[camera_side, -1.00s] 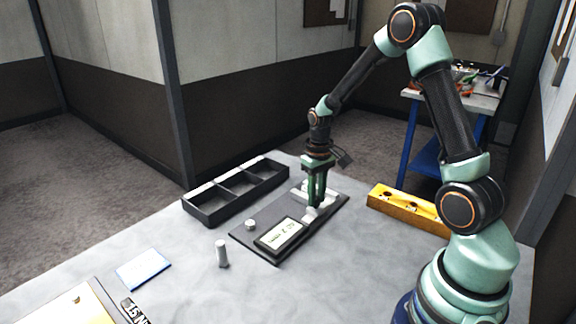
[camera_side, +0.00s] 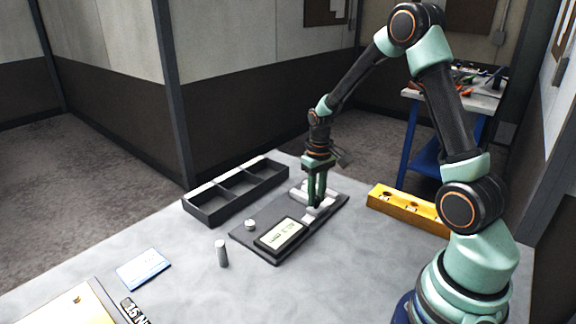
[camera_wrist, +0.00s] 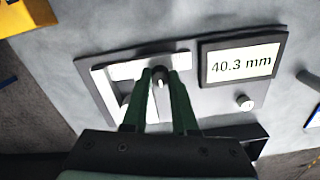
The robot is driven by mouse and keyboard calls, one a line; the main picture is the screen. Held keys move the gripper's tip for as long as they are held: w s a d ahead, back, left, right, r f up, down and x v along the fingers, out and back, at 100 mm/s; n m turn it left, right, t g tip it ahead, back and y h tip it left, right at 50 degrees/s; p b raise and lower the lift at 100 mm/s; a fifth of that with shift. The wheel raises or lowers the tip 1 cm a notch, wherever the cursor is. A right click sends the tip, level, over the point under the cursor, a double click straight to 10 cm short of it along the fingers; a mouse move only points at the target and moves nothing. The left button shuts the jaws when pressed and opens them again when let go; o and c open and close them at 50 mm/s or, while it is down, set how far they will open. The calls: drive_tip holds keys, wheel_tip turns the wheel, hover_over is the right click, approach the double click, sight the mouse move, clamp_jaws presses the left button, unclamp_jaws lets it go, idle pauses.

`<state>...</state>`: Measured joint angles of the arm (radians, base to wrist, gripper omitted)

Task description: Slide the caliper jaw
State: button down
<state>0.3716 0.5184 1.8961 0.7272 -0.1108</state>
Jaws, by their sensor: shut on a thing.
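The caliper gauge is a dark plate (camera_side: 258,211) lying on the table. Its display (camera_side: 281,235) reads 40.3 mm in the wrist view (camera_wrist: 242,63). Pale caliper jaw pieces (camera_wrist: 105,92) stand at the plate's other end, also visible in the side view (camera_side: 301,192). My gripper (camera_side: 316,204) points straight down over the plate, its green fingers shut on the caliper jaw's small grip (camera_wrist: 160,79). The fingers hide part of the jaws. A round knob (camera_wrist: 243,102) sits beside the display.
A black three-compartment tray (camera_side: 208,213) stands behind the gauge. A grey cylinder (camera_side: 221,253) stands at its left. A yellow block with holes (camera_side: 408,210) lies at the right. A blue-white card (camera_side: 143,268) lies front left. Open table surrounds the gauge's front.

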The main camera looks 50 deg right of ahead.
idle(0.3)
drive_tip(key=shift+a, duration=0.95)
drive_tip(key=c, duration=0.7)
unclamp_jaws()
wheel_tip(320, 180, up, 12)
drive_tip(key=shift+r, duration=0.1)
drive_tip(key=s+a+r+n+t, duration=0.1)
drive_tip(key=s+a+r+t, duration=0.1)
drive_tip(key=s+a, duration=0.1)
drive_tip(key=s+a+r+n+t, duration=0.1)
drive_tip(key=s+a+r, duration=0.2)
drive_tip(key=a, duration=0.2)
drive_tip(key=s+a+r+n+t, duration=0.1)
drive_tip(key=s+a+r+t, duration=0.1)
drive_tip(key=a, duration=0.3)
drive_tip(key=shift+s+r+t, duration=0.25)
drive_tip(key=shift+s+t, duration=0.05)
drive_tip(key=shift+s, duration=0.4)
